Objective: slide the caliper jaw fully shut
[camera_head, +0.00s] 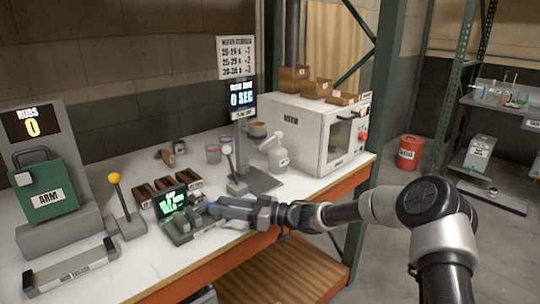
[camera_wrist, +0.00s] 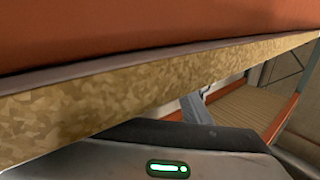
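A grey device with a black screen and green text (camera_head: 172,203) stands near the front edge of the bench; I take it for the caliper. Its low grey base (camera_head: 181,232) carries small blocks. My gripper (camera_head: 213,209) reaches in from the right, low over the bench, with its tip close to the right side of this device. Whether it touches the jaw, and how wide the jaw stands, is too small to tell. The gripper's fingers show side-on, so their opening is unclear.
A lever with a yellow knob (camera_head: 115,179) and a grey-knobbed lever (camera_head: 227,151) stand to either side. Brown open bins (camera_head: 145,194) lie behind the device. A white bottle (camera_head: 277,157) and a white oven (camera_head: 305,135) stand to the right. A long grey tray (camera_head: 70,272) lies front left.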

